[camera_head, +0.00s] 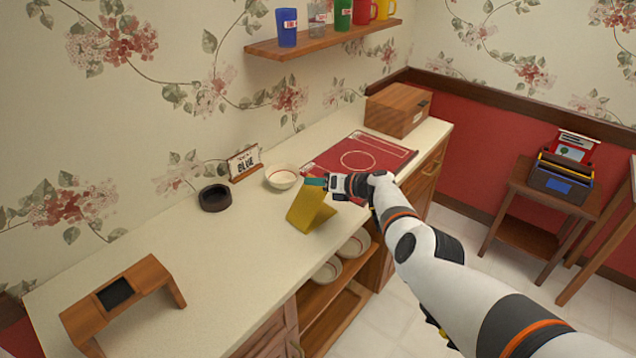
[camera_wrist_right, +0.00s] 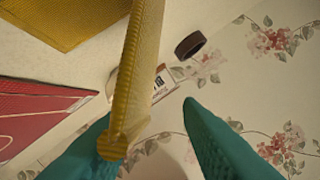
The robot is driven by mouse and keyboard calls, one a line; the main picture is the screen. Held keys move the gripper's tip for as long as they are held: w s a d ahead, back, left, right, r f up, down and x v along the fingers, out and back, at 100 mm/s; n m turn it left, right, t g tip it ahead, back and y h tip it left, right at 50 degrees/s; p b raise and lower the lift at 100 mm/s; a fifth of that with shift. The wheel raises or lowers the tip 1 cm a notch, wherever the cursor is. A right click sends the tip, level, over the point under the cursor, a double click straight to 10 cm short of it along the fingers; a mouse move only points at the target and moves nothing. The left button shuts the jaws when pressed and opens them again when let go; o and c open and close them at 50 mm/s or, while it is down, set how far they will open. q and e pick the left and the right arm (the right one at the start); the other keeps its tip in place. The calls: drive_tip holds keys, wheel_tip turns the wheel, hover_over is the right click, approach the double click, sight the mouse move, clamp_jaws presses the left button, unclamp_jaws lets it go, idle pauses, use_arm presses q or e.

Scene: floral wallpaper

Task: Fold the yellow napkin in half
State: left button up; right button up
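The yellow napkin (camera_head: 308,208) is on the pale counter, with one part flat and another part standing up at a slant, like a half-open tent. My right gripper (camera_head: 316,182) is at the top of the raised part. In the right wrist view, the raised yellow flap (camera_wrist_right: 137,75) runs between the teal fingers of my right gripper (camera_wrist_right: 148,110), close to the left finger. A wide gap separates it from the right finger, so the gripper is open. The flat part lies at the upper left there. My left gripper is not in view.
A red mat (camera_head: 358,158) and wooden box (camera_head: 397,108) are farther right. A wooden stand (camera_head: 125,300) is front left; the counter between is clear.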

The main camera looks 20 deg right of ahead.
drive_tip(key=shift+o, duration=0.5)
drive_tip(key=shift+s+d+r+p, duration=0.1)
drive_tip(key=shift+d+r+p, duration=0.05)
drive_tip(key=shift+p, duration=0.15)
drive_tip(key=p+v, duration=0.3)
drive_tip(key=shift+r+p, duration=0.25)
drive_tip(key=shift+p, duration=0.15)
drive_tip(key=p+v, duration=0.2)
drive_tip(key=v, duration=0.6)
drive_tip(key=shift+s+d+f, duration=0.15)
drive_tip(key=shift+s+f, duration=0.1)
